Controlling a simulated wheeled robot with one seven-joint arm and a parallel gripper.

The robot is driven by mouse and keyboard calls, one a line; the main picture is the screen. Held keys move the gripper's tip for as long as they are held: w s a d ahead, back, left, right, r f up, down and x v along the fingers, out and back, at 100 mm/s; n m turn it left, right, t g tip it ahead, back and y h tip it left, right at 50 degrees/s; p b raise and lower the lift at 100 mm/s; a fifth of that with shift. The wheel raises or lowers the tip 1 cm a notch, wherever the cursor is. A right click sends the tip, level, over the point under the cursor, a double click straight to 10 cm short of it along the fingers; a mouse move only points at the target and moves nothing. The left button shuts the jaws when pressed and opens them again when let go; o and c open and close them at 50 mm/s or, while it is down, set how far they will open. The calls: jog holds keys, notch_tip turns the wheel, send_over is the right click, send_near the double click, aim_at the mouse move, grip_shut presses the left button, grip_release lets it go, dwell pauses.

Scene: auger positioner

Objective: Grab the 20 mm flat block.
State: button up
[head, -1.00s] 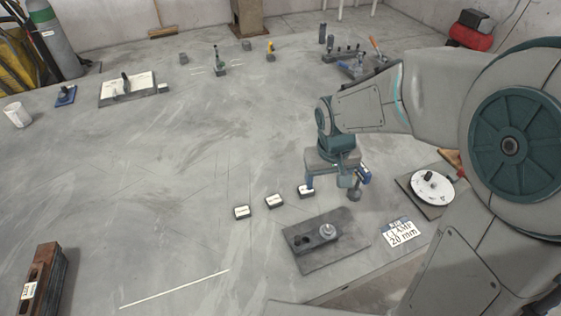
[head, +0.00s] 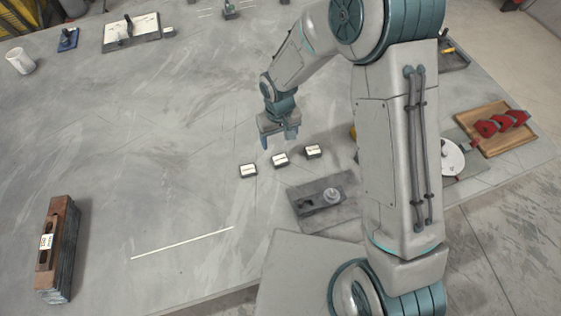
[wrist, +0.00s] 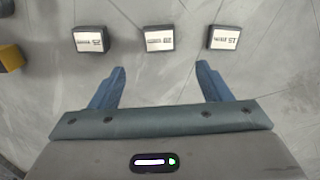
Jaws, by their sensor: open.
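Three small dark blocks with white labels lie in a row on the grey table: a left block (head: 248,171), a middle block (head: 280,160) and a right block (head: 313,151). The labels are too small to read surely, so I cannot tell which is 20 mm. The wrist view shows the blocks too, at left (wrist: 90,40), middle (wrist: 160,39) and right (wrist: 224,38). My gripper (head: 279,141) is open and empty, above the table behind the row. In the wrist view its blue fingers (wrist: 160,69) are spread, apart from all the blocks.
A grey plate with a metal knob (head: 322,199) lies in front of the blocks. A yellow thing (wrist: 9,57) stands to one side of the row. A brown-topped, labelled block stack (head: 52,246) stands at the left. Bare table lies left of the row.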

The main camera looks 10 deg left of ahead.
jog(key=b, duration=0.2)
send_over(280, 159)
jog(key=f, duration=0.4)
jog(key=shift+w+a+f, duration=0.15)
jog(key=shift+w+f, duration=0.1)
jog(key=shift+w, duration=0.05)
jog(key=f, duration=0.1)
jog(key=f+b, duration=0.1)
jog(key=f, duration=0.1)
jog(key=f+b, duration=0.1)
jog(key=shift+s+f, duration=0.3)
jog(key=shift+f, duration=0.35)
jog(key=shift+r, duration=0.1)
jog(key=c, duration=1.3)
jog(key=shift+r, duration=0.1)
